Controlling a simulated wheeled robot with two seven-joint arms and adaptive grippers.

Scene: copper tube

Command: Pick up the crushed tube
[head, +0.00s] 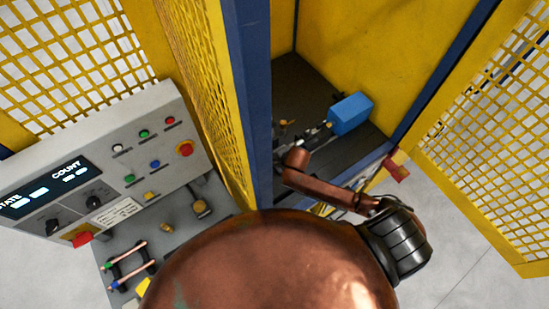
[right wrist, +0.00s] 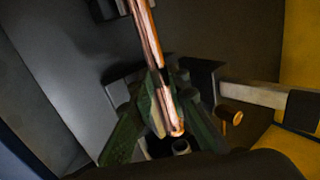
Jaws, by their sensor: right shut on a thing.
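A copper tube (right wrist: 148,40) runs from the top of the right wrist view down to just below its centre. A dark lengthwise crease shows along it. My right gripper (right wrist: 162,100) is shut on this tube, with a green finger on each side near its lower end. The tube's upper end is cut off by the picture edge. In the head view my right arm reaches into the yellow enclosure, and the gripper is small beside the machine, so the held tube cannot be made out there. My left gripper is not in view.
A machine with a blue block (head: 350,113) stands inside the enclosure. Yellow mesh panels (head: 490,140) and a blue post (head: 247,90) flank the opening. A control panel (head: 150,130) stands at left, with two copper tubes (head: 127,267) on a dark rack below it.

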